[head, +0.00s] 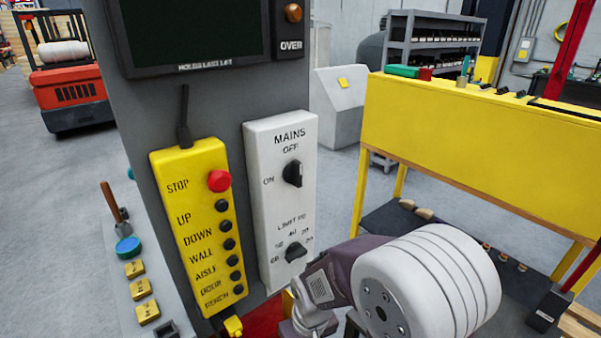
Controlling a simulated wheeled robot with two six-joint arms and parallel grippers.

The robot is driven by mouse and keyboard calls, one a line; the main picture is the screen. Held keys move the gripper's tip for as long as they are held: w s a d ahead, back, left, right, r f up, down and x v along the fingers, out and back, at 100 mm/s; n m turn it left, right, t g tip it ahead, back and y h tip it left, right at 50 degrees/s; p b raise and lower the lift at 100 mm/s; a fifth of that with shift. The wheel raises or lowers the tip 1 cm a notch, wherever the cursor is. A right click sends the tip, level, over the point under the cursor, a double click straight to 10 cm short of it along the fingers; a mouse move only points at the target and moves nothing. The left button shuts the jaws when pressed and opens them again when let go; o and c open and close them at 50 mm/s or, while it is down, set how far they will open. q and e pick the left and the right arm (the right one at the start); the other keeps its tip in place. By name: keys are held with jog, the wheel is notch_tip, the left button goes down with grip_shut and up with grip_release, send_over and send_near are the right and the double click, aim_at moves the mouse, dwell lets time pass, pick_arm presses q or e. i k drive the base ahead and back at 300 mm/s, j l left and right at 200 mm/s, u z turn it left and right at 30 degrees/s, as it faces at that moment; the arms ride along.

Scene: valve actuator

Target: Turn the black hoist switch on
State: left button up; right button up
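A white switch box (255,200) is on the grey column in the head view. Its upper black rotary switch (293,173) is below the word OFF and right of the word ON. Its handle looks roughly upright, toward OFF. A second black knob (296,251) is lower on the box, under lettering that seems to read LIMIT. No label reading HOIST is legible. My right arm comes in at the bottom, and its grey end, likely the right gripper (312,305), is below the box, apart from the upper switch. Its fingers cannot be made out. My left gripper is out of view.
A yellow pendant (193,225) with a red STOP button (219,181) and several black buttons hangs left of the box. A dark screen (190,30) is above. A yellow bench (470,125) stands right. A side ledge (128,300) holds small items.

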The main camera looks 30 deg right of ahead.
aim_at(292, 173)
jog(key=z, duration=0.95)
jog(key=i, duration=0.15)
jog(key=k+l+u, duration=0.15)
jog(key=k+l, duration=0.1)
jog(key=k, duration=0.05)
